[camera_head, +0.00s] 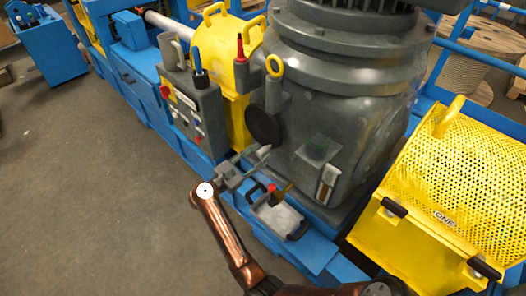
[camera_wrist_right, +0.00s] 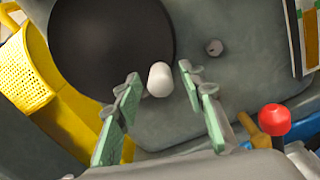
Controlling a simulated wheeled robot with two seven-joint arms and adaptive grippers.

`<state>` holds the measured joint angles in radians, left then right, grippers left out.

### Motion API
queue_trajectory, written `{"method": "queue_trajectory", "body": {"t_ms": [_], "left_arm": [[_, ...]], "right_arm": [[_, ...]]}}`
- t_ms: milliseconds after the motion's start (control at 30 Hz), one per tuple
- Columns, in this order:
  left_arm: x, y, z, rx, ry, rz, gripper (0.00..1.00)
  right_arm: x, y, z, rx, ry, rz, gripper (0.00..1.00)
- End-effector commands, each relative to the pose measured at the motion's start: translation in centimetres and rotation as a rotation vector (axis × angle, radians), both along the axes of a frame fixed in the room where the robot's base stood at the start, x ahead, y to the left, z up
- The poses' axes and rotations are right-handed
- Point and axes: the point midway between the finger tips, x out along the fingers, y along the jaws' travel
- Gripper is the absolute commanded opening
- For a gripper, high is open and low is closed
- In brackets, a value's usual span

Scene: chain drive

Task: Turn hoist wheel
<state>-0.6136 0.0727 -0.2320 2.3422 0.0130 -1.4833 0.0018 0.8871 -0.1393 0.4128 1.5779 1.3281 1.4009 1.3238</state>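The hoist wheel (camera_head: 264,125) is a dark round disc on the side of the big grey machine housing. In the right wrist view the wheel (camera_wrist_right: 108,42) fills the upper left, and a pale rounded knob (camera_wrist_right: 160,79) shows at its lower right edge. My right gripper (camera_head: 252,163) is just below the wheel in the head view. In the right wrist view its two green-padded fingers (camera_wrist_right: 158,82) are open, with the knob between their tips and a gap on both sides. My left gripper is not in view.
A grey control box (camera_head: 192,110) with switches stands left of the wheel. A red-topped lever (camera_head: 272,190) rises near a grey tray (camera_head: 279,220) to the right of the gripper. A yellow perforated guard (camera_head: 470,165) is at the right. Open floor (camera_head: 90,170) lies at the left.

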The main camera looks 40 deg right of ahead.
Motion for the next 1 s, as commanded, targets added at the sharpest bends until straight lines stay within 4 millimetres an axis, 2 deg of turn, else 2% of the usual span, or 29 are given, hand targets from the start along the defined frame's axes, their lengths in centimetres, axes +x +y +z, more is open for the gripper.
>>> {"method": "queue_trajectory", "body": {"t_ms": [33, 200, 400, 600, 1000], "left_arm": [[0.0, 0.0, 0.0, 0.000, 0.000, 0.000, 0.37], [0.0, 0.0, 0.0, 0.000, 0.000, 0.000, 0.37], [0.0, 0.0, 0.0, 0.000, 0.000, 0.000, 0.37], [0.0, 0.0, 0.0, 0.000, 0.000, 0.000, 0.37], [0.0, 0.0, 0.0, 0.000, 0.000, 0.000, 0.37]], "right_arm": [[0.1, 1.2, -0.1, 0.002, 0.001, 0.004, 0.37], [0.1, 4.9, 0.0, 0.002, 0.002, 0.004, 0.37], [0.1, 8.0, 0.0, 0.001, 0.001, 0.002, 0.37], [0.1, 9.3, 0.0, 0.000, 0.002, 0.001, 0.37], [0.1, 9.4, 0.0, 0.000, 0.001, 0.001, 0.37]]}}
